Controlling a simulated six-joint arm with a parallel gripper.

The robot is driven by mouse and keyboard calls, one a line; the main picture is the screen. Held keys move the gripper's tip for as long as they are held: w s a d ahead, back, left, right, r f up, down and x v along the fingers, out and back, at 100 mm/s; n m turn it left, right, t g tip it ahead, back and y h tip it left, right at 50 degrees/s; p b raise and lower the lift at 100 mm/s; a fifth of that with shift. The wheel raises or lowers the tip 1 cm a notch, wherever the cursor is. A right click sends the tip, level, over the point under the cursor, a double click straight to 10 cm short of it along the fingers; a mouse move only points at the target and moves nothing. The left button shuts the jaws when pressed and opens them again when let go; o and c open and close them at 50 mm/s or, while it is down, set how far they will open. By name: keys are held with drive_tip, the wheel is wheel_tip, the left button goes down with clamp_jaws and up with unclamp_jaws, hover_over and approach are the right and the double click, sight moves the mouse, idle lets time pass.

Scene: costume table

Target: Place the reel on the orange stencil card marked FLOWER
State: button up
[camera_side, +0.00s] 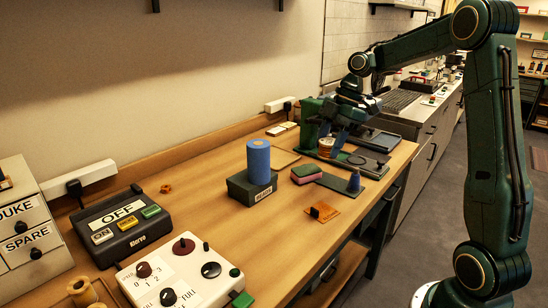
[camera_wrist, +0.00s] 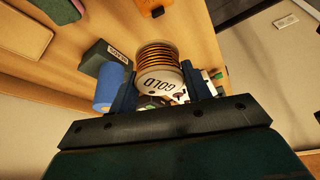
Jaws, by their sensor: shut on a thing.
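The reel (camera_side: 326,147), wound with orange-brown thread, is between the blue fingers of my gripper (camera_side: 333,133) at the far end of the table. In the wrist view the reel (camera_wrist: 160,65) shows its white end marked GOLD, and my gripper (camera_wrist: 166,95) is shut on it. I cannot tell whether the reel touches the surface below. An orange card (camera_side: 328,213) lies flat near the table's front edge, nearer the side camera than my gripper. A small dark and orange piece stands on it. Its marking is too small to read. An orange patch (camera_wrist: 152,5) shows at the top of the wrist view.
A blue cylinder (camera_side: 258,160) stands on a dark block (camera_side: 250,188). A green machine (camera_side: 309,122) stands behind the reel. Control boxes (camera_side: 124,225) stand left.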

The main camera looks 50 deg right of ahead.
hover_over(322, 212)
wheel_tip(322, 212, down, 14)
drive_tip(key=shift+d+r, duration=0.1)
drive_tip(key=shift+r, duration=0.05)
drive_tip(key=shift+f, duration=2.15)
drive_tip(key=o, duration=1)
drive_tip(key=shift+f, duration=0.1)
drive_tip(key=v, duration=1.2)
